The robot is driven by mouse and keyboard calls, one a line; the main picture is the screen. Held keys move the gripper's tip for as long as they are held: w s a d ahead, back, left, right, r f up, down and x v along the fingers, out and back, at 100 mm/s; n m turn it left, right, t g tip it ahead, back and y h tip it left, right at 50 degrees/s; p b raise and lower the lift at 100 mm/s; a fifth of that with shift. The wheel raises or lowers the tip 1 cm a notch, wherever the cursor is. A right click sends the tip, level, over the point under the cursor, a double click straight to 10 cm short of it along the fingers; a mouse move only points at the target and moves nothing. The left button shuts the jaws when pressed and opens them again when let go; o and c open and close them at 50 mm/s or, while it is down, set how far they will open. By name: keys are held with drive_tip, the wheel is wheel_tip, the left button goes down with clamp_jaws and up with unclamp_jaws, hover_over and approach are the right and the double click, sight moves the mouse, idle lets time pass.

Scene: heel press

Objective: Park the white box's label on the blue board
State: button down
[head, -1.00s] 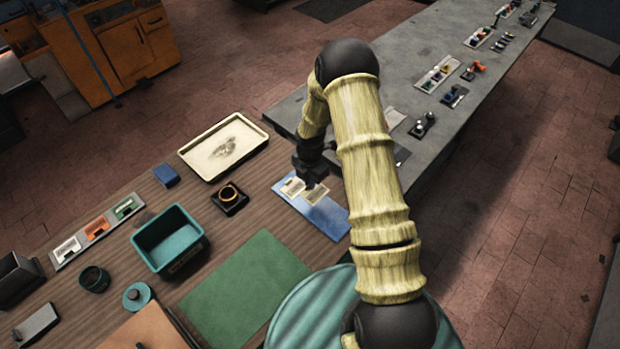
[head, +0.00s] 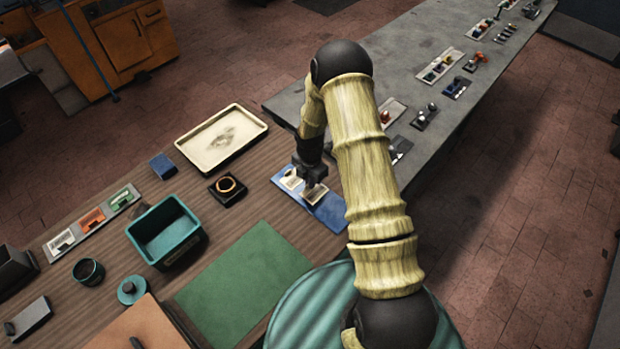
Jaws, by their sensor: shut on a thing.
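The blue board (head: 328,212) lies on the near wooden table, at its right end. Two small cream label plates show at the board: one at its upper left (head: 291,181), the other (head: 316,194) right under my fingertips. My gripper (head: 311,184) points down there and is shut on the second label plate, low over the board. The fingertips are small and dark, so I cannot tell whether the plate touches the board. At the far left, a grey strip holds a white (head: 62,242), an orange (head: 92,220) and a green (head: 121,199) piece.
A cream tray (head: 185,148), a blue block (head: 162,166), a black holder with a gold ring (head: 228,189) and a teal bin (head: 140,241) stand left of the board. A green mat (head: 245,285) lies in front. A grey bench (head: 405,60) adjoins behind.

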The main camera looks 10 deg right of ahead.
drive_tip(key=shift+f+b, duration=0.3)
drive_tip(key=shift+f, duration=0.35)
drive_tip(key=shift+f+b, duration=0.35)
drive_tip(key=shift+f, duration=0.05)
idle(1.0)
drive_tip(key=shift+s+f, duration=0.1)
idle(1.1)
drive_tip(key=c, duration=1.1)
unclamp_jaws()
drive_tip(key=shift+o, duration=0.2)
drive_tip(key=shift+r+p, duration=2.15)
drive_tip(key=shift+r, duration=1.45)
